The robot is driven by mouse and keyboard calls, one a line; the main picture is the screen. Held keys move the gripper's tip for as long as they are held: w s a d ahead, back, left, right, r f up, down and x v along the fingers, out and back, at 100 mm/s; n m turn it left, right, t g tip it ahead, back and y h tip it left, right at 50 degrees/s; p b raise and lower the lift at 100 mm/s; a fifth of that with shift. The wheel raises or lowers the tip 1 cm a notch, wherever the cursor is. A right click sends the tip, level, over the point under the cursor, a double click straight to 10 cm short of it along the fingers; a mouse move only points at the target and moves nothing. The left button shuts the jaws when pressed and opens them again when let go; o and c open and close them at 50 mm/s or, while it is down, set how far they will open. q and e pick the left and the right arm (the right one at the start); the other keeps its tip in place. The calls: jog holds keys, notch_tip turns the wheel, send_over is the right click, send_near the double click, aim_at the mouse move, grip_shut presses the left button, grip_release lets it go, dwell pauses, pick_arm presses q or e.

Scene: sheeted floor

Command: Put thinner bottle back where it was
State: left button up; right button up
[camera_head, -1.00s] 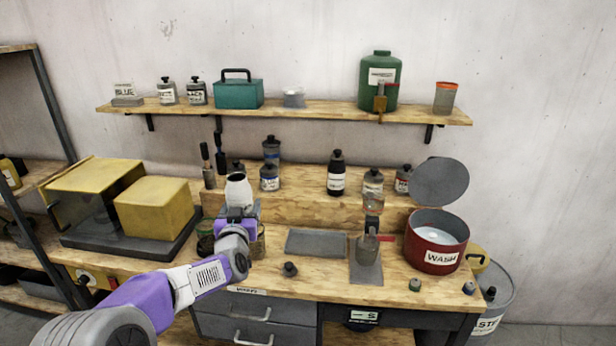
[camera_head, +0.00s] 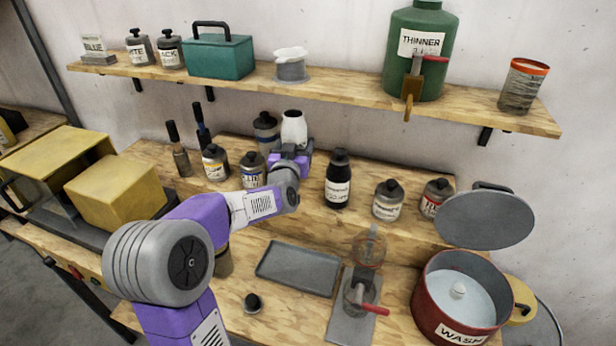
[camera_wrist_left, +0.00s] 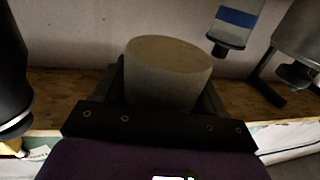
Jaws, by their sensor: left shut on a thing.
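My left gripper (camera_head: 291,152) is shut on a white bottle (camera_head: 294,128) with a dark mouth, held upright over the raised wooden step at the back of the bench. In the left wrist view the bottle (camera_wrist_left: 166,70) is a pale round shape between the fingers. I cannot read a label on it. A grey bottle with a blue band (camera_head: 266,132) stands just left of it in the head view. A large green can (camera_head: 418,60) labelled THINNER stands on the upper shelf. My right gripper is not in view.
A black bottle (camera_head: 338,180) stands right of my gripper, with small labelled jars (camera_head: 388,200) beyond it. More jars (camera_head: 215,162) stand left. The shelf (camera_head: 340,92) runs above. A grey tray (camera_head: 298,268) and red WASH pot (camera_head: 462,305) occupy the bench front.

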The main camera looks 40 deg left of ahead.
pick_arm(q)
jog(key=f, duration=0.2)
jog(key=f+b, duration=0.1)
jog(key=f, duration=0.1)
jog(key=shift+s+f, duration=0.1)
jog(key=shift+s, duration=0.25)
jog(key=shift+w+f+b, duration=0.1)
jog(key=shift+f+b, duration=0.7)
jog(key=shift+f, duration=1.75)
jog(key=shift+f, duration=0.2)
jog(key=o, duration=1.4)
